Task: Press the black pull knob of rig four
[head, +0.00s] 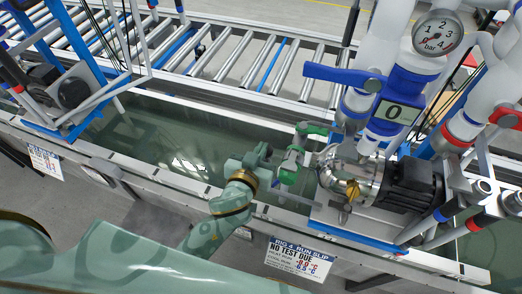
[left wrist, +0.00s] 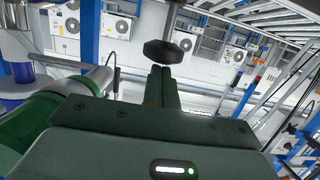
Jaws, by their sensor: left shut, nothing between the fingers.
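The black pull knob (left wrist: 163,52) shows in the left wrist view, at the end of a grey metal rod, just beyond my fingertips. My left gripper (left wrist: 161,70) is shut and empty, its fingers pointing at the knob's lower edge. Any small gap or contact between them is hard to tell. In the head view my left gripper (head: 312,129) is just left of the pump (head: 345,175) of rig four; I cannot make out the knob there. The rig four run slip (head: 298,256) hangs on the front rail below. My right gripper is not in view.
A blue-handled valve (head: 345,77), a display reading 0 (head: 390,111) and a pressure gauge (head: 437,33) stand close to the right of my gripper. A water trough (head: 180,140) lies to the left. A roller conveyor (head: 240,60) runs behind.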

